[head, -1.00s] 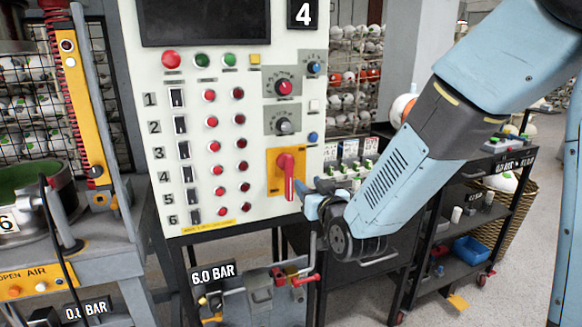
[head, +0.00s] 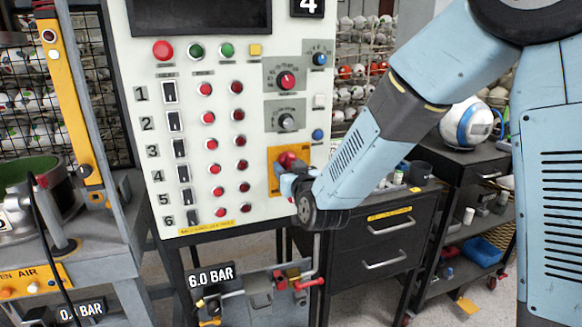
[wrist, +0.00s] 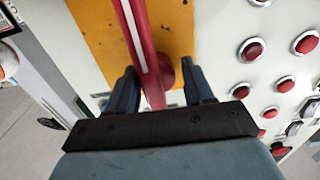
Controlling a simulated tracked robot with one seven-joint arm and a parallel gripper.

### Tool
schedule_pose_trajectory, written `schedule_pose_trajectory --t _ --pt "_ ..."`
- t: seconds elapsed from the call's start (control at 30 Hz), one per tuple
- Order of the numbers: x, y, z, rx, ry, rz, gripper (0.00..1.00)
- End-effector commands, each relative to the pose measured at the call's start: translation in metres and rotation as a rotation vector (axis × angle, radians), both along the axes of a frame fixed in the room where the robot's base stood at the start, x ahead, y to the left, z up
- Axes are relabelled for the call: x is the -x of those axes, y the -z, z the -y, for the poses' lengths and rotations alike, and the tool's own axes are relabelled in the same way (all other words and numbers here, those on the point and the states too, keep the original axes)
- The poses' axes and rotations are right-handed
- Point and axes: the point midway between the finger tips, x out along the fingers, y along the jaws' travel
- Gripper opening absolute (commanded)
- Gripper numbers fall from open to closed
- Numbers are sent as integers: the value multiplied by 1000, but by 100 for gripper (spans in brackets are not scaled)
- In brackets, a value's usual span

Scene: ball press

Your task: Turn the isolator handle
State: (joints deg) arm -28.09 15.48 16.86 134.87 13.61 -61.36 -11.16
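The red isolator handle (head: 287,158) is on a yellow plate (head: 277,186) at the lower right of the light control panel. Its upper end shows in the head view, and my gripper hides the rest. In the wrist view the red handle (wrist: 137,40), with a white stripe, runs down between the fingers of my gripper (wrist: 160,90). The fingers are apart, one on each side, with a gap visible on both sides of the handle. In the head view my gripper (head: 289,181) is right at the handle, in front of the plate.
Red buttons (head: 207,117), black switches and two dials (head: 286,81) cover the panel beside the plate. A dark drawer cabinet (head: 372,243) stands to the right, below my arm. A pipe assembly with red handles (head: 262,284) is under the panel.

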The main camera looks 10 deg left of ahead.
Motion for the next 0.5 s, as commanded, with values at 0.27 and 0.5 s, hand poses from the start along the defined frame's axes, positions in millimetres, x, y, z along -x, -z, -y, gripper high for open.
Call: schedule_pose_trajectory --t 0.27,0.5 --pt "-5 0 7 -1 12 1 38" --pt "-6 0 9 -1 14 1 15"
